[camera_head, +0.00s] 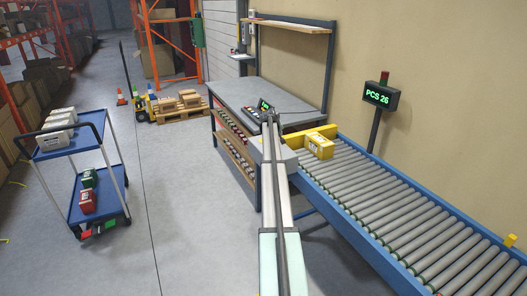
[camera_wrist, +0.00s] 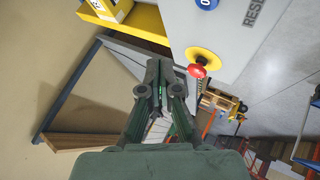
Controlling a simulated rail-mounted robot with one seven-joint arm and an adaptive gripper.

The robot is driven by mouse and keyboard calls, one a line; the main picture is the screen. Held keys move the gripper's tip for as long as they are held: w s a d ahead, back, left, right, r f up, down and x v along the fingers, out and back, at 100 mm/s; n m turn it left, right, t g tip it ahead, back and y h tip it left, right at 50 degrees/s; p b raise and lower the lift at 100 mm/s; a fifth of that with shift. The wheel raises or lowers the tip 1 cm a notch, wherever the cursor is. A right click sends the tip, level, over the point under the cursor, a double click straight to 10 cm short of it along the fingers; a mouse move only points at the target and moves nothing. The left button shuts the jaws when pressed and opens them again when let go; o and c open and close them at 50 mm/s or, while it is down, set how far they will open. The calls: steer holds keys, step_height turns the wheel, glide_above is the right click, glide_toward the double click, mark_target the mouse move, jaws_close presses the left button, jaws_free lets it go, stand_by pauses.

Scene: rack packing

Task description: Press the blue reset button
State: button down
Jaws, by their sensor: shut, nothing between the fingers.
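In the wrist view the blue reset button (camera_wrist: 207,3) is cut off by the top edge, on a light grey panel (camera_wrist: 235,45) with dark lettering beginning "RESE". My gripper (camera_wrist: 159,68) is shut and empty, with its fingertips below and left of the button in the picture, apart from it. A red mushroom button (camera_wrist: 198,71) on a yellow disc lies just right of the fingertips. In the head view my arm covers part of the grey box (camera_head: 287,158) by the conveyor end, and I cannot make out the blue button there.
A yellow carton (camera_head: 319,146) sits at the conveyor's (camera_head: 420,215) end by a yellow stop bar (camera_head: 328,131). A workbench (camera_head: 240,93) stands behind. A "PCS 26" display (camera_head: 382,96) stands beyond the conveyor. A blue cart (camera_head: 68,149) stands left, with open floor between.

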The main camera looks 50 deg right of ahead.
steer(key=shift+w+d+r, duration=0.1)
steer(key=shift+w+r, duration=0.25)
steer(key=shift+r, duration=0.15)
steer(key=shift+f, duration=0.1)
step_height(320, 180, down, 7)
steer(key=shift+r+b, duration=0.1)
steer(key=shift+b, duration=0.8)
steer(key=shift+f+b, duration=0.4)
steer(key=shift+f, duration=0.55)
steer(key=shift+f, duration=0.1)
steer(key=shift+f+b, duration=0.35)
